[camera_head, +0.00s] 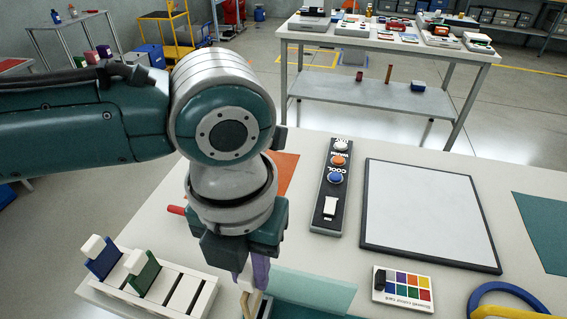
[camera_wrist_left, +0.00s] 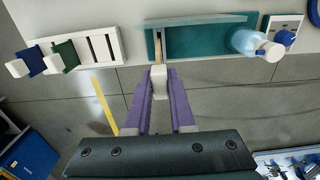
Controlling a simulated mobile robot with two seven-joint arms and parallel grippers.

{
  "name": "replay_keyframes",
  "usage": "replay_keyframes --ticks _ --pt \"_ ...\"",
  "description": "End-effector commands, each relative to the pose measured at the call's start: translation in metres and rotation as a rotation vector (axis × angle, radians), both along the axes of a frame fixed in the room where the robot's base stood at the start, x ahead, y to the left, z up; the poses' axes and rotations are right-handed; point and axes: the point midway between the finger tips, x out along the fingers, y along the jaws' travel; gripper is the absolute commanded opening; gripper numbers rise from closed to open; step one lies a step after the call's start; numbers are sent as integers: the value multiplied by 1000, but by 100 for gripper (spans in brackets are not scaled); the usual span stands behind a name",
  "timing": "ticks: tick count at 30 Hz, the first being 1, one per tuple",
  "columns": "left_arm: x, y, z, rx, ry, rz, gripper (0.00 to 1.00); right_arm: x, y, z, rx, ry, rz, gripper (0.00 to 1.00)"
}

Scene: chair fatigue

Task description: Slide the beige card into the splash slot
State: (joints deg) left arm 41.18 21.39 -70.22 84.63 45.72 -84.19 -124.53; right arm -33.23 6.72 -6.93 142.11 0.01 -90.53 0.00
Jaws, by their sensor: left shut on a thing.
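My left gripper (camera_head: 254,274) reaches down at the front of the table. In the left wrist view its purple fingers (camera_wrist_left: 160,98) are shut on the pale handle block (camera_wrist_left: 159,82) of the beige card (camera_wrist_left: 158,46). The card shows nearly edge-on, at the left end of a teal fixture (camera_wrist_left: 205,42); part of the card shows below the fingers in the head view (camera_head: 256,304). I cannot tell whether it is inside a slot or only in front of the fixture. No splash label is readable. The fixture's pale teal panel (camera_head: 315,288) lies right of the gripper. My right gripper is out of view.
A white slotted rack (camera_head: 205,300) holds a blue card (camera_head: 102,262) and a green card (camera_head: 142,275), with empty slots beside them. A button panel (camera_head: 328,205), whiteboard (camera_head: 425,210) and color chart (camera_head: 403,285) lie beyond.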

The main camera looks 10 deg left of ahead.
Motion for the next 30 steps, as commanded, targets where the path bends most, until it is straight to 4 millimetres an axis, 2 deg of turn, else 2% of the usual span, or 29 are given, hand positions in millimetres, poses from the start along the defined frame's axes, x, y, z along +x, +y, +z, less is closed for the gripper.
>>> replay_keyframes --ticks 1,6,12,30 --pt "0 0 -9 0 0 -1 0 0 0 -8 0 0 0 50" --pt "0 0 -28 1 1 0 0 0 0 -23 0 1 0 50" --pt "0 0 -43 0 0 -1 0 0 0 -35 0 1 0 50" --pt "0 0 -45 0 0 -1 0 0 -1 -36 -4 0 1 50"
